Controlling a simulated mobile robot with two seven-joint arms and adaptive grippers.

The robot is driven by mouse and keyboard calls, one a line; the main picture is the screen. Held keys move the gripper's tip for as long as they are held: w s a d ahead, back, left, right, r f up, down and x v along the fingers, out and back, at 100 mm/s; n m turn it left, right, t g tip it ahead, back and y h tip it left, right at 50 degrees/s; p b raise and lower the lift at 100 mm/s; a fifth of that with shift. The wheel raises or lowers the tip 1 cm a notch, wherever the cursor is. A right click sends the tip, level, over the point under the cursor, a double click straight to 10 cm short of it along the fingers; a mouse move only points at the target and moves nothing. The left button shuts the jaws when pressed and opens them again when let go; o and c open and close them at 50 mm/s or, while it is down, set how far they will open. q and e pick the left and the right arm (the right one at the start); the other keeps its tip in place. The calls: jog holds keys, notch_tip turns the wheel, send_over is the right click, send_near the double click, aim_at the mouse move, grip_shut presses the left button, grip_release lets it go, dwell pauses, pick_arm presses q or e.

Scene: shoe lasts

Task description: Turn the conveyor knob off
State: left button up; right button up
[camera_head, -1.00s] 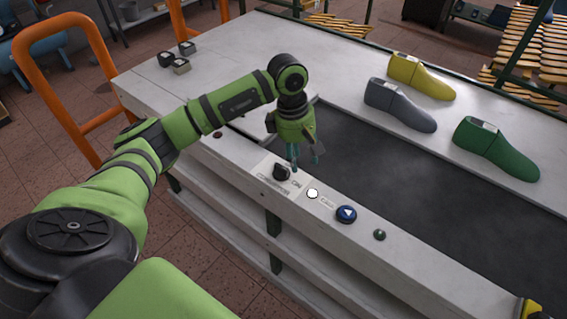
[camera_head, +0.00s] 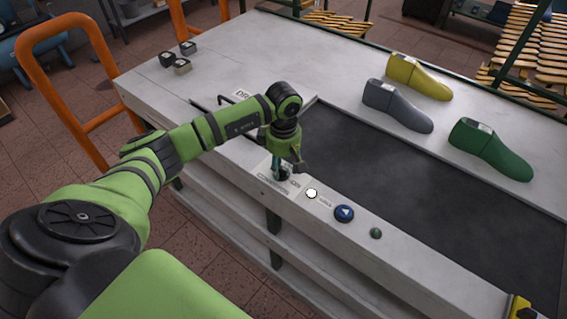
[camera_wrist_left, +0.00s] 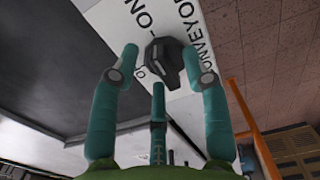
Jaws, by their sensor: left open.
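The black conveyor knob (camera_head: 284,174) sits on a white label plate on the near edge of the conveyor table, partly hidden by my gripper in the head view. In the left wrist view the knob (camera_wrist_left: 166,62) is seen close up on its plate, with "CONVEYOR" and "ON" lettering beside it. My left gripper (camera_head: 279,172) points down right at the knob. In the left wrist view its teal fingers (camera_wrist_left: 165,72) are spread apart, with the knob between or just beyond their tips. I cannot tell whether they touch it. My right gripper is not in view.
Along the same edge are a white button (camera_head: 311,193), a blue button (camera_head: 344,213) and a small green button (camera_head: 376,233). Yellow (camera_head: 418,76), grey (camera_head: 397,105) and green (camera_head: 490,149) shoe lasts lie beyond the dark belt (camera_head: 420,195). Small dark blocks (camera_head: 182,66) sit at the far left corner.

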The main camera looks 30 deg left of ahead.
pick_arm(q)
grip_shut()
jog(key=n+b, duration=0.1)
jog(key=n, duration=0.1)
jog(key=n+b, duration=0.1)
jog(key=b, duration=0.1)
jog(key=shift+w+a+f+n, duration=0.1)
jog(key=shift+a+f+n, duration=0.05)
jog(key=shift+n, duration=0.25)
jog(key=n+b, duration=0.2)
jog(key=n, duration=0.2)
jog(key=shift+a+n, duration=0.1)
jog(key=shift+n, duration=0.2)
jog(key=n+b, duration=0.2)
jog(key=n, duration=0.2)
jog(key=shift+a, duration=0.15)
jog(key=n+b, duration=0.1)
jog(key=n, duration=0.4)
jog(key=shift+r, duration=0.2)
jog(key=shift+a+n, duration=0.1)
jog(key=shift+n, duration=0.3)
